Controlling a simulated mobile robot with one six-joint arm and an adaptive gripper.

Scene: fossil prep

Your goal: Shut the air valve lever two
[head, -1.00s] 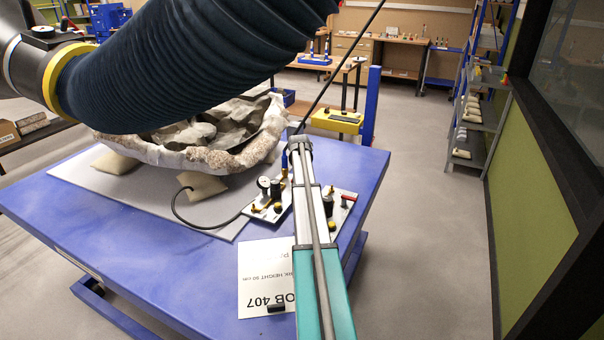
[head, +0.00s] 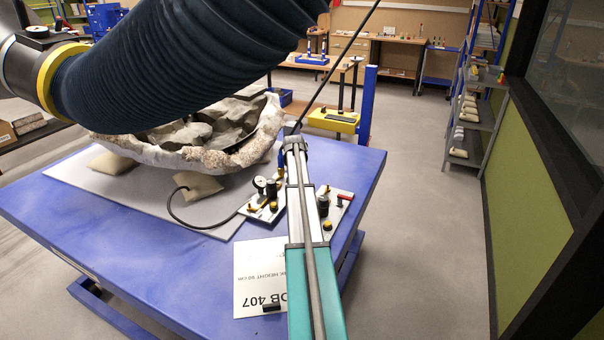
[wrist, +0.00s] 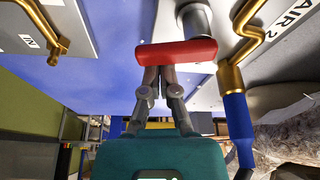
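A red lever (wrist: 177,53) lies crosswise on a grey stem in the wrist view, just past my fingertips. The label AIR 2 is at the upper right, beside a brass fitting (wrist: 232,80) with a blue end. My gripper (wrist: 160,75) has its fingers close together, tips at the lever's lower edge with nothing seen between them; I cannot tell whether they touch it. In the head view a small red handle (head: 345,197) shows on the right part of the valve panel (head: 337,210). My arm hides the panel's middle, and my fingertips are not clear there.
The panel stands on a blue table (head: 110,255) near a large fossil block (head: 200,155) and a paper sheet (head: 260,275). A gauge (head: 260,182) and a black hose (head: 185,220) are left of my arm. A thick dark duct (head: 190,60) hangs overhead. The floor at right is clear.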

